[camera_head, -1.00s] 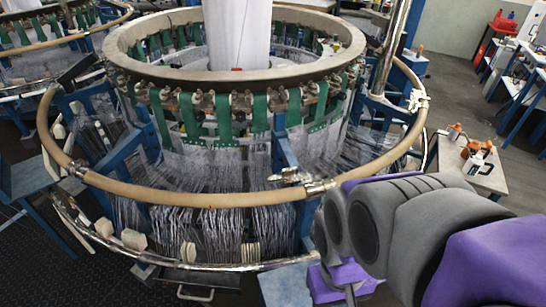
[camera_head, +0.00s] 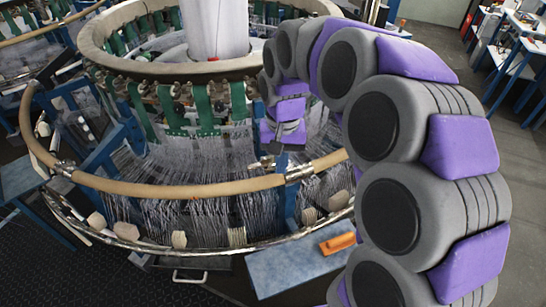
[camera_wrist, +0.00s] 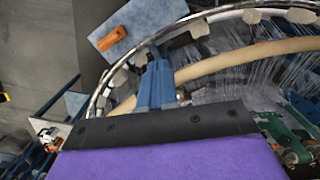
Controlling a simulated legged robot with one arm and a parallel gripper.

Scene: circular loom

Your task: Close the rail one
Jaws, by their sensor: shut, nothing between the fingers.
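The circular loom carries a tan tubular rail (camera_head: 180,189) around its front. A metal joint (camera_head: 299,171) sits on the rail right of centre, and another metal joint (camera_head: 65,168) sits at the left. The right part of the rail is hidden behind my arm. In the wrist view the tan rail (camera_wrist: 245,57) curves across, with a blue post (camera_wrist: 156,85) in front of it. My gripper (camera_head: 283,144) is shut and empty, pointing down above the rail near the right-hand joint. I cannot tell whether it touches anything. Its fingertips are not clear.
A chrome lower ring (camera_head: 190,248) runs below the rail. A blue-grey panel (camera_head: 285,270) with an orange tool (camera_head: 338,242) stands in front. Threads and green straps (camera_head: 206,105) fill the loom's inside. Open dark floor (camera_head: 70,275) lies at front left.

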